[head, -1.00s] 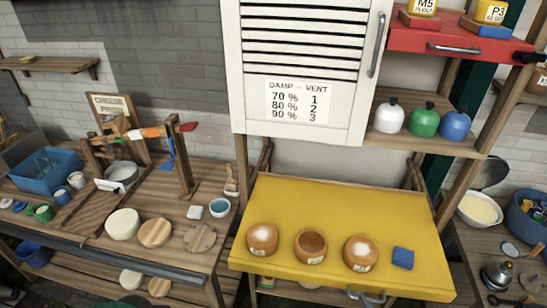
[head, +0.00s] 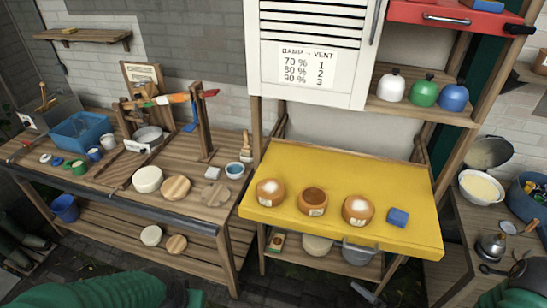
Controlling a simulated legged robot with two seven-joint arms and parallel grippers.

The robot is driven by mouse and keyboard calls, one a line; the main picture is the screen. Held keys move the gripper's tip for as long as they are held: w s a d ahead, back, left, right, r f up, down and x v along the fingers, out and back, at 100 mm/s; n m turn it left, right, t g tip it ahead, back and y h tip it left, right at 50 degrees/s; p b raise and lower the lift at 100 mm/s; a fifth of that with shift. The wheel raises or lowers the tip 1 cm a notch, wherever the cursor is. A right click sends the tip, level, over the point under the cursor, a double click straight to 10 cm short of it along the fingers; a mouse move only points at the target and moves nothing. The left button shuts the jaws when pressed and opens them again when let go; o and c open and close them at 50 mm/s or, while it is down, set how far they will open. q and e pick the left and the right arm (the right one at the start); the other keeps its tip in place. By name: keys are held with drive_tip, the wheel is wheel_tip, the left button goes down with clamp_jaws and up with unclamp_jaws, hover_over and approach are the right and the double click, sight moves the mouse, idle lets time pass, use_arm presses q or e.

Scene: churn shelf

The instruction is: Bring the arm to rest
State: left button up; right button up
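A green ribbed part of my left arm (head: 95,292) shows at the bottom left edge of the head view. A small piece of green, likely of my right arm (head: 523,297), shows at the bottom right corner. Neither gripper can be made out, so whether they are open or shut is hidden. Both arm parts are low in the picture, in front of the benches and apart from the things on them.
The sloping yellow board (head: 290,165) bears three round orange-brown pots and a blue block (head: 398,217). The left bench (head: 110,190) holds white and wooden discs, a blue tub (head: 80,132) and a wooden frame. A white louvred cabinet (head: 310,90) hangs above. A bucket (head: 360,253) stands below.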

drive_tip(key=d+n+g+h+b, duration=0.2)
drive_tip(key=d+n+g+h, duration=0.35)
drive_tip(key=n, duration=0.65)
use_arm(q)
drive_tip(key=f, duration=0.1)
drive_tip(key=f+b, duration=0.1)
drive_tip(key=f, duration=0.1)
drive_tip(key=shift+s+d, duration=0.1)
drive_tip(key=shift+s, duration=0.1)
use_arm(e)
drive_tip(key=s+a+r+n+g, duration=0.2)
drive_tip(key=s+a+r+n, duration=0.2)
drive_tip(key=a+r+n, duration=0.2)
wheel_tip(320, 180, up, 3)
drive_tip(key=n, duration=0.3)
drive_tip(key=shift+s+a+g, duration=0.3)
drive_tip(key=shift+a+g, duration=0.05)
drive_tip(key=shift+a, duration=0.05)
use_arm(q)
drive_tip(key=shift+d, duration=0.1)
use_arm(e)
drive_tip(key=shift+d+f, duration=0.1)
drive_tip(key=shift+f, duration=0.05)
